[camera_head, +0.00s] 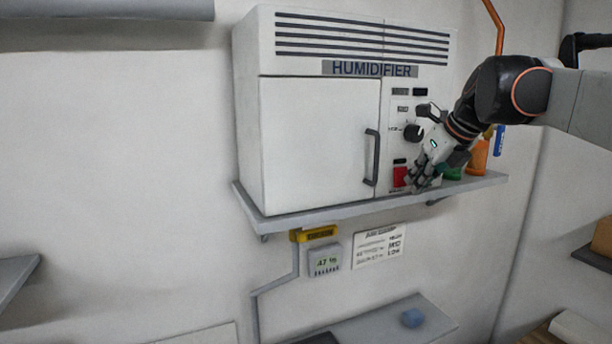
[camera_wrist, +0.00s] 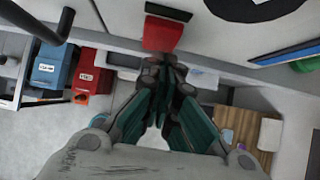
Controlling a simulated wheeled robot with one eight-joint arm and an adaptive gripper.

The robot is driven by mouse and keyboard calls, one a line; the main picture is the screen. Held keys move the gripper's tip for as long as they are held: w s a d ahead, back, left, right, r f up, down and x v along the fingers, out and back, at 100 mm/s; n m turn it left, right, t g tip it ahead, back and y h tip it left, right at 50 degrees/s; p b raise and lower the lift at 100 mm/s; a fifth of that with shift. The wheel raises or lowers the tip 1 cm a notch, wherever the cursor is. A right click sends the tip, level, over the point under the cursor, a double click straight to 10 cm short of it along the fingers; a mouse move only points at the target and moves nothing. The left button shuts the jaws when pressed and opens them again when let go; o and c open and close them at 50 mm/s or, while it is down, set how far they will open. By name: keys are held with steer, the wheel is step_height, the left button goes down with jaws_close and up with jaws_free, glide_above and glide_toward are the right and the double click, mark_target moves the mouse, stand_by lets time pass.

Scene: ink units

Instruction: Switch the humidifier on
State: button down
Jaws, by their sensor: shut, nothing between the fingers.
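The humidifier (camera_head: 310,140) is a white cabinet with a vent grille on top and a dark door handle (camera_head: 371,157), standing on a grey wall shelf (camera_head: 300,212). Its right-hand panel holds a black knob (camera_head: 413,132) and a red switch (camera_head: 400,175) low down. In the wrist view the red switch (camera_wrist: 162,34) lies just beyond the fingertips. My gripper (camera_head: 417,184) is shut and empty, right beside the red switch in the head view. In the wrist view my gripper (camera_wrist: 172,68) points at the switch's lower edge. I cannot tell whether they touch.
An orange bottle (camera_head: 478,156) and a green item (camera_head: 453,174) stand on the shelf right of the humidifier. A small display (camera_head: 326,261) and a notice (camera_head: 379,246) are on the wall below.

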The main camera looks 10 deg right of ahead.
steer(key=shift+a, duration=0.35)
